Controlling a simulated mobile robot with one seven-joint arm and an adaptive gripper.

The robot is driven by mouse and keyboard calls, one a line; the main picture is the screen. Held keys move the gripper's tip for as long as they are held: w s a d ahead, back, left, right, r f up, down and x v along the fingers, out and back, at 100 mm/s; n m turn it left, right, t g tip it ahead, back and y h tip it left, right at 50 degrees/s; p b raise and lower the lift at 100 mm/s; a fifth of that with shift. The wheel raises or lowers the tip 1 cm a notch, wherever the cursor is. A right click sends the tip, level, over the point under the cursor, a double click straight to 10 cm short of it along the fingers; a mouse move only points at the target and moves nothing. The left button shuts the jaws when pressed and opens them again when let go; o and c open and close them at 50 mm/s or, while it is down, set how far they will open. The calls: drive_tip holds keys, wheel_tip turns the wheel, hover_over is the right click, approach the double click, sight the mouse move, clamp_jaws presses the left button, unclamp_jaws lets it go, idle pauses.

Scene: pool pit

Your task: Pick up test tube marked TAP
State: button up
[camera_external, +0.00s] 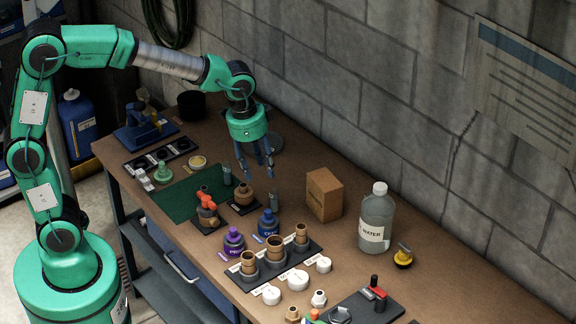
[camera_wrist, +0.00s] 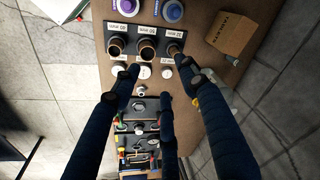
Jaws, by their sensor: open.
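My gripper (camera_external: 256,168) hangs over the workbench in the external view, its dark blue fingers pointing down and spread, with nothing between them. Its fingers also fill much of the wrist view (camera_wrist: 158,78). Two small grey tube-like pieces stand near it: one (camera_external: 227,176) just left of the fingers, by the green mat, and one (camera_external: 274,201) below and right of the fingers, near the blue bottle. Their markings are too small to read, so I cannot tell which, if either, is the tube marked TAP. No TAP label is legible in either view.
A brown fitting (camera_external: 244,194) and an orange-topped item (camera_external: 207,210) stand close below the gripper. Purple (camera_external: 234,241) and blue (camera_external: 269,222) bottles, a labelled rack of brown-topped fittings (camera_external: 315,252), a cardboard box (camera_external: 324,193) and a water jug (camera_external: 376,215) occupy the bench further along.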

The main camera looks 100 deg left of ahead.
drive_tip(key=w+a+f+g, duration=0.1)
drive_tip(key=w+a+f, duration=0.1)
drive_tip(key=a+f, duration=0.8)
hover_over(274, 202)
drive_tip(key=a, duration=0.1)
wheel_tip(274, 202, down, 7)
drive_tip(key=shift+n+g+h+p, duration=0.4)
drive_tip(key=shift+f+b, duration=0.7)
drive_tip(key=shift+f, duration=3.5)
drive_tip(key=shift+f, duration=0.1)
drive_tip(key=shift+a+f+b, duration=0.2)
drive_tip(key=shift+f+b, duration=0.5)
drive_tip(key=shift+f, duration=1.8)
drive_tip(key=shift+s, duration=0.1)
